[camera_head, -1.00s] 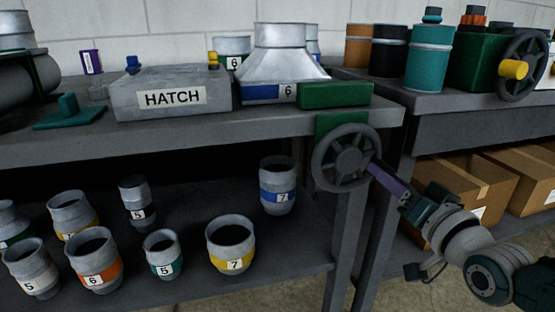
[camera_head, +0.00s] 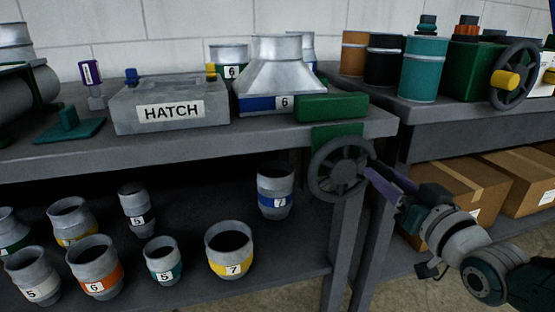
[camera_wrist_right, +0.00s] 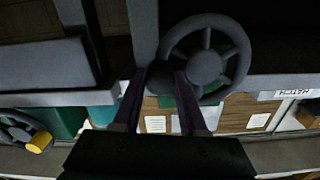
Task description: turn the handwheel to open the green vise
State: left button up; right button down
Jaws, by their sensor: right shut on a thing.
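The green vise (camera_head: 332,108) sits at the front right corner of the left bench. Its grey spoked handwheel (camera_head: 341,168) faces out below the bench edge. My right gripper (camera_head: 371,173) reaches in from the right and is shut on the right edge of the wheel. In the right wrist view, the handwheel (camera_wrist_right: 206,62) stands just above the two dark purple fingers (camera_wrist_right: 165,76), with a dark rounded part of it between their tips. The exact grip point is dark. My left gripper is not in view.
A grey HATCH block (camera_head: 170,105) and a metal hood (camera_head: 280,70) stand on the bench by the vise. Several collared pots stand on the lower shelf. At right, a second bench carries cans and another green vise with a yellow-knobbed wheel (camera_head: 514,74). Cardboard boxes (camera_head: 462,190) sit below.

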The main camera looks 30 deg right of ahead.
jog(key=shift+r, duration=0.1)
jog(key=shift+c, duration=2.2)
grip_release()
jog(key=shift+s+a, duration=0.1)
jog(key=shift+s, duration=0.25)
jog(key=p+v, duration=0.2)
jog(key=v, duration=0.7)
jog(key=shift+p, duration=0.35)
jog(key=shift+s, duration=0.1)
